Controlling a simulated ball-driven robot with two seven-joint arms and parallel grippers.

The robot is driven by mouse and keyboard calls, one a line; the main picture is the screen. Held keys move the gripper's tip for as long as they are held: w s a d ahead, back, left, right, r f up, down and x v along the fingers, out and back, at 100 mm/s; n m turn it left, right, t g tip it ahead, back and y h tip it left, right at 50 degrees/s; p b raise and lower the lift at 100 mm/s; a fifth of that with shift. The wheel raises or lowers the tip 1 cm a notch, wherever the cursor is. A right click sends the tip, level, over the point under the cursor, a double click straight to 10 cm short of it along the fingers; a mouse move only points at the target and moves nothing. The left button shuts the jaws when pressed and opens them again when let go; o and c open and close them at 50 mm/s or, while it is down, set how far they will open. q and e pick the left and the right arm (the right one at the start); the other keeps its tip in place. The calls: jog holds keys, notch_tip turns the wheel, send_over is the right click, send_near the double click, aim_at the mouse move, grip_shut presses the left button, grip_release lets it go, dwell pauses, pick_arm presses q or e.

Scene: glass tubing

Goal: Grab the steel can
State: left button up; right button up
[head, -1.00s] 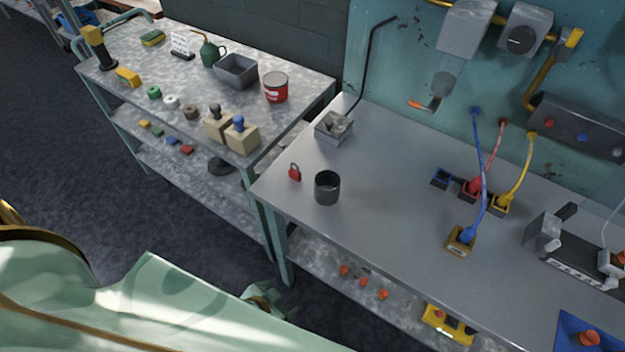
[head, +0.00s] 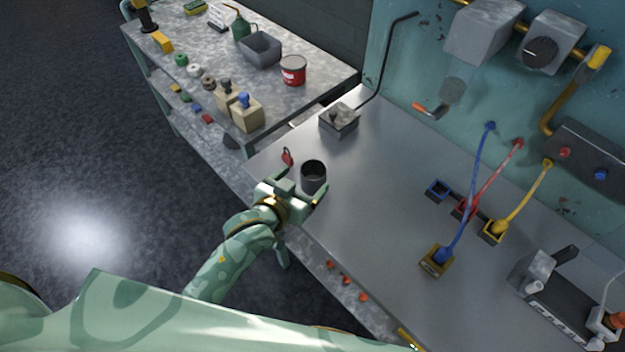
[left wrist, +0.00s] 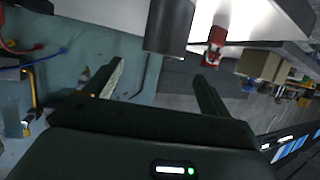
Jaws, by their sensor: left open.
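The steel can (head: 313,177) is a dark grey open-topped cylinder standing upright near the left front edge of the grey workbench (head: 370,240). My left gripper (head: 304,187) is open at that edge, on the near side of the can, its fingers pointing towards it. In the left wrist view the can (left wrist: 170,25) shows large and close at the top, just past the fingertips (left wrist: 158,72) and roughly in line with the gap between them. It is not gripped. Whether the fingers touch it cannot be told. My right gripper is not in view.
A red padlock (head: 287,157) lies close beside the can and my left gripper; it also shows in the left wrist view (left wrist: 215,45). A grey metal box (head: 339,119) stands behind. Cable sockets (head: 437,188) are to the right. The bench between is clear.

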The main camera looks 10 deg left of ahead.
aim_at(319, 164)
pick_arm(q)
jog(key=x, duration=0.4)
jog(key=shift+b, duration=0.35)
jog(key=b+x, duration=0.1)
jog(key=x, duration=0.1)
jog(key=f+x, duration=0.1)
jog(key=x, duration=0.1)
jog(key=shift+a+b, duration=0.15)
jog(key=shift+b, duration=0.2)
jog(key=shift+w+f, duration=0.15)
jog(key=shift+w, duration=0.35)
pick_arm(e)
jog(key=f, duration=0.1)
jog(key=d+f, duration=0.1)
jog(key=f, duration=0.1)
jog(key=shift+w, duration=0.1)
pick_arm(q)
jog(key=shift+s, duration=0.1)
jog(key=shift+c, duration=0.3)
jog(key=c, duration=1.1)
